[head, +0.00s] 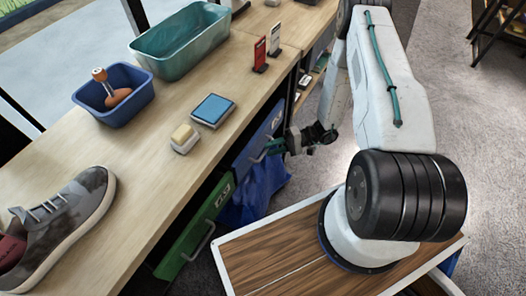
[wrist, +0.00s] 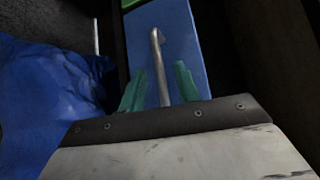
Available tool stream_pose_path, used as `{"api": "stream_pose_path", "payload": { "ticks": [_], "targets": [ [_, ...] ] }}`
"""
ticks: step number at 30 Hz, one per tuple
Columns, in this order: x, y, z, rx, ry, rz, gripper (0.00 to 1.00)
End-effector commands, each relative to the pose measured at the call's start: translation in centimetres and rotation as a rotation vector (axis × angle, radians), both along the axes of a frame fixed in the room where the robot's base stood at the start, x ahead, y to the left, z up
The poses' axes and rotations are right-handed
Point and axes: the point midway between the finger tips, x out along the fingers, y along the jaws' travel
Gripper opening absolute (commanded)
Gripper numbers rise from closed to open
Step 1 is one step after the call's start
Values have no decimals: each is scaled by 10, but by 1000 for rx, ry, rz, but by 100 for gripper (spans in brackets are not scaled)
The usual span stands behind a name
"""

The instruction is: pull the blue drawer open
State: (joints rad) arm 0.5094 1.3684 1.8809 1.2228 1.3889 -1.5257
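The blue drawer (head: 247,152) is under the workbench, with a metal bar handle on its front. Its blue front (wrist: 187,30) and handle (wrist: 156,50) also show in the wrist view. My gripper (head: 274,147) is at the drawer front by the handle. In the wrist view, the green fingers of my gripper (wrist: 159,90) stand apart, one on each side of the handle bar. A gap shows between the bar and the fingers. The drawer front looks about in line with the bench front.
A green drawer (head: 192,243) with its own handle is beside the blue one. A blue bag (head: 258,190) hangs below, close to my gripper; it fills the left of the wrist view (wrist: 50,95). The workbench (head: 160,160) holds a sneaker (head: 62,215), bins and cleaning items.

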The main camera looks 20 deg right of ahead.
Motion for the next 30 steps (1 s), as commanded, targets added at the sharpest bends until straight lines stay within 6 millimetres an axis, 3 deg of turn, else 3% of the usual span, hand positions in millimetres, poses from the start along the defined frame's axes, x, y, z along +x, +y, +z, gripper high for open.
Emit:
{"api": "stream_pose_path", "payload": {
  "ticks": [6, 16, 20, 23, 24, 30],
  "targets": [
    [3, 25, -4, 0, 1, 1, 32],
    [4, 29, -5, 0, 2, -2, 32],
    [4, 29, -4, 0, 2, -2, 0],
    [4, 28, -5, 0, 2, -2, 0],
    [3, 43, -4, 0, 5, 3, 0],
    [-4, 34, -4, 2, 4, 14, 0]
  ]
}}
